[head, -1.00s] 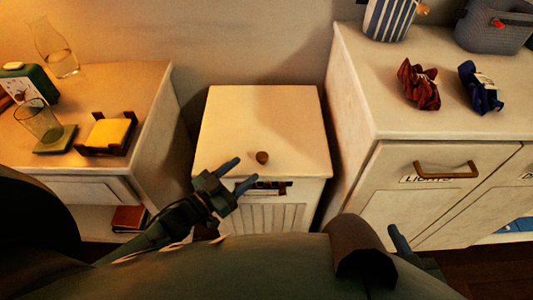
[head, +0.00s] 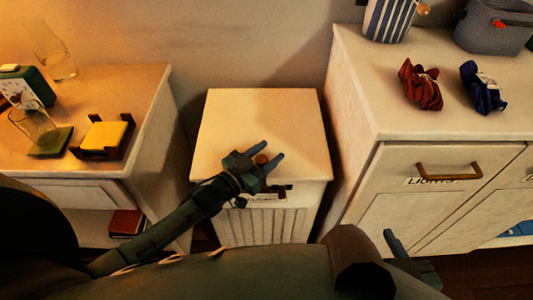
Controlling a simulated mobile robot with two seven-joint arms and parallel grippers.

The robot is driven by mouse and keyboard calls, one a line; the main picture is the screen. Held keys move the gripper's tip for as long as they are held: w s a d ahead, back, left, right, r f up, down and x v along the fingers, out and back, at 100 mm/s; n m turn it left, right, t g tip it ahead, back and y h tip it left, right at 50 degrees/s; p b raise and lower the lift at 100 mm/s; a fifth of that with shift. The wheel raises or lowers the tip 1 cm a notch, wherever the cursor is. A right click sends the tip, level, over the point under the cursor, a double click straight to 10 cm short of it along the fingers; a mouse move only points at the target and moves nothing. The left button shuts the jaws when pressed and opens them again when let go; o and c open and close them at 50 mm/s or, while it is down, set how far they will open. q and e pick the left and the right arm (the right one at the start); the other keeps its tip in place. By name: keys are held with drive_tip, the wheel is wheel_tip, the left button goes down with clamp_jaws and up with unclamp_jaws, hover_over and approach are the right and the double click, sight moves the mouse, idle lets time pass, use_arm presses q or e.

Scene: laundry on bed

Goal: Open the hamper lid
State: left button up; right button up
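The white hamper (head: 262,222) stands in the middle, between two pieces of furniture. Its lid (head: 265,115) lies flat and shut, with a small round brown knob (head: 261,159) near the front edge. My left gripper (head: 272,153) is over the front of the lid, its two fingers apart, with the knob showing between them. I cannot tell whether the fingers touch the knob. My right gripper (head: 398,255) is low at the lower right, mostly hidden behind my own body; its opening does not show.
At left, a nightstand (head: 150,105) holds a green clock, glassware and a yellow coaster stack (head: 105,135). At right, a taller cabinet (head: 360,90) carries a red cloth (head: 420,87), a blue cloth (head: 482,88), a striped container and a grey basket. The lid's rear is clear.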

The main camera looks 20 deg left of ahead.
use_arm(q)
clamp_jaws()
idle(0.3)
